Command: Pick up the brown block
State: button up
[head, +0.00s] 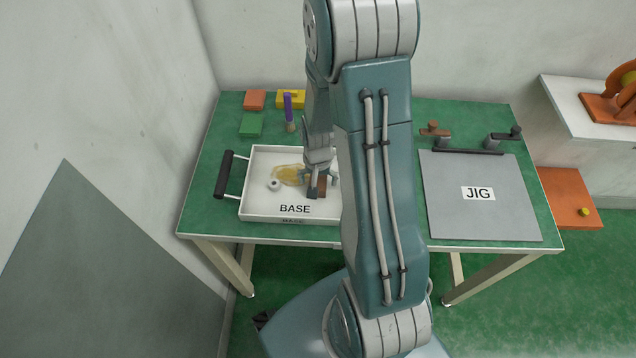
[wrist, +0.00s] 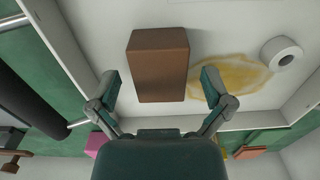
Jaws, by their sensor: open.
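The brown block (wrist: 158,66) lies in the white tray marked BASE (head: 256,211). In the wrist view it sits just beyond my gripper (wrist: 162,83), roughly between the lines of the two fingers. The fingers are spread apart with nothing held. In the head view my gripper (head: 320,184) is low over the tray, and only a small part of the brown block (head: 321,187) shows beside it. Whether a finger touches the block cannot be told.
A yellowish stain (head: 287,174) and a small white ring (head: 274,185) are in the tray beside the block. Orange (head: 255,99), green (head: 251,124) and yellow (head: 291,98) blocks and a purple-handled tool (head: 288,108) stand behind. A grey JIG plate (head: 480,215) lies right.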

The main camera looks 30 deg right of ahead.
jog(key=shift+f, duration=0.55)
jog(key=c, duration=1.2)
jog(key=shift+r, duration=0.1)
